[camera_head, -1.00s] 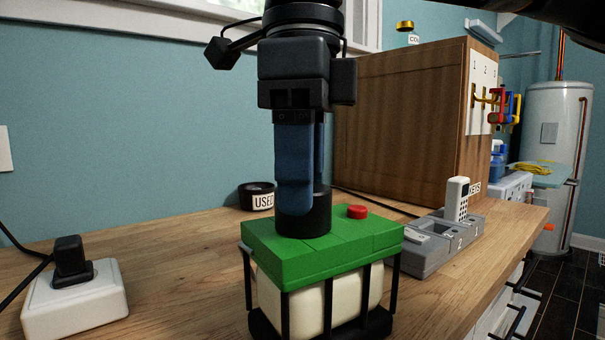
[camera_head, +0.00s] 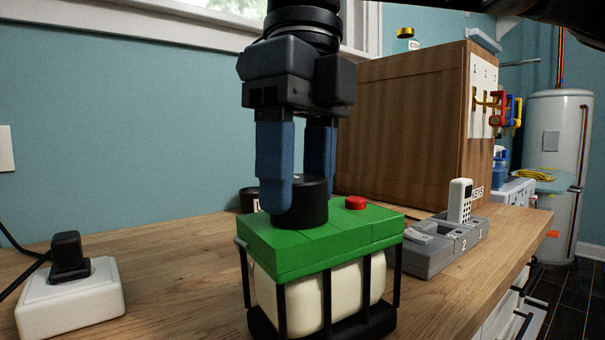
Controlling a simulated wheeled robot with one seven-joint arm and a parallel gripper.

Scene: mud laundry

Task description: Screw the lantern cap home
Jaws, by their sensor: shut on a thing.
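The lantern (camera_head: 280,254) stands upright on the wooden counter, with a green top, cream sides and a black cage. Its black round cap (camera_head: 313,203) sits upright on the green top. A red button (camera_head: 355,203) is to the right of the cap. My gripper (camera_head: 300,200) points down from above, with blue fingers on either side of the cap, shut on it. The near finger covers the cap's left part, and the far finger's tip is hidden behind the cap. The joint between cap and lantern cannot be judged closely.
A black round holder labelled USED (camera_head: 250,200) is partly hidden behind my gripper. A grey tray (camera_head: 440,250) with a white remote (camera_head: 459,200) is at right. A wooden cabinet (camera_head: 410,130) stands behind. A white socket block (camera_head: 70,300) with a black plug is at left.

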